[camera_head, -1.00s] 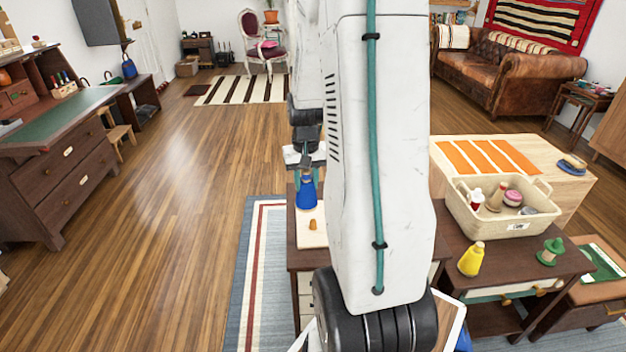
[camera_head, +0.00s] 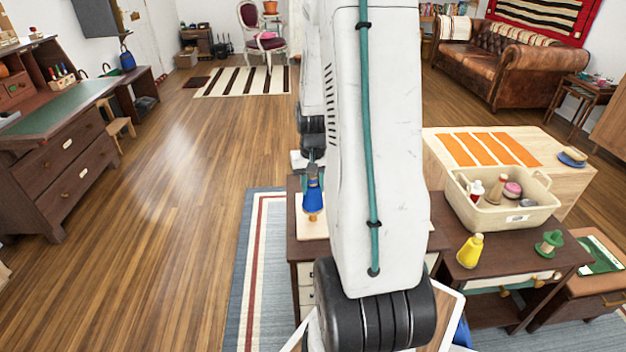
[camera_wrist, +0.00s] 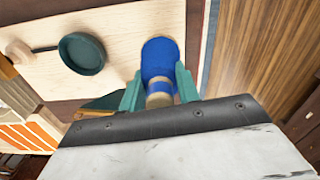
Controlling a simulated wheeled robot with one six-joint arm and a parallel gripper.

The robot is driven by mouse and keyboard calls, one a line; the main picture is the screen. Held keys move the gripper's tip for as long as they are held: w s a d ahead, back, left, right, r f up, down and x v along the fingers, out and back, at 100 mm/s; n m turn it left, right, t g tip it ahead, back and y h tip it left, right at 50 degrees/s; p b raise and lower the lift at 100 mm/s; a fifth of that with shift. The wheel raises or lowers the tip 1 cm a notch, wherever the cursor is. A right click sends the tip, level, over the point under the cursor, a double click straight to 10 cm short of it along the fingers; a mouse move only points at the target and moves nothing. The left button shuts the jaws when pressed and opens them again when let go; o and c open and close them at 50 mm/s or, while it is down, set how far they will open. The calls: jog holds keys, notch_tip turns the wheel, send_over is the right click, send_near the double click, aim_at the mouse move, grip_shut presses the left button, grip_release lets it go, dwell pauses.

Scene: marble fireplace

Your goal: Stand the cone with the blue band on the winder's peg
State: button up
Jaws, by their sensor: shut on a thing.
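The cone (camera_head: 313,198) is mostly blue with a tan tip. My gripper (camera_wrist: 160,76) is shut on it near its narrow end, a green finger on each side. In the wrist view the cone (camera_wrist: 162,55) has its wide end away from me, over a pale wooden board (camera_wrist: 120,25). In the head view a small tan peg (camera_head: 312,217) shows right under the cone's lower end. I cannot tell whether the cone is around the peg's top or only in front of it. The wrist view hides the peg behind the cone.
A dark green round dish (camera_wrist: 82,54) is on the board, left of the cone. At right in the head view are a yellow cone (camera_head: 470,250), a green spool-like piece (camera_head: 548,243) and a cream basket (camera_head: 500,215) of small items. My arm covers the middle.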

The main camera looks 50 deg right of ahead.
aim_at(313, 195)
jog(key=shift+f, duration=2)
jog(key=o, duration=1.1)
notch_tip(313, 195, up, 8)
jog(key=shift+f, duration=0.1)
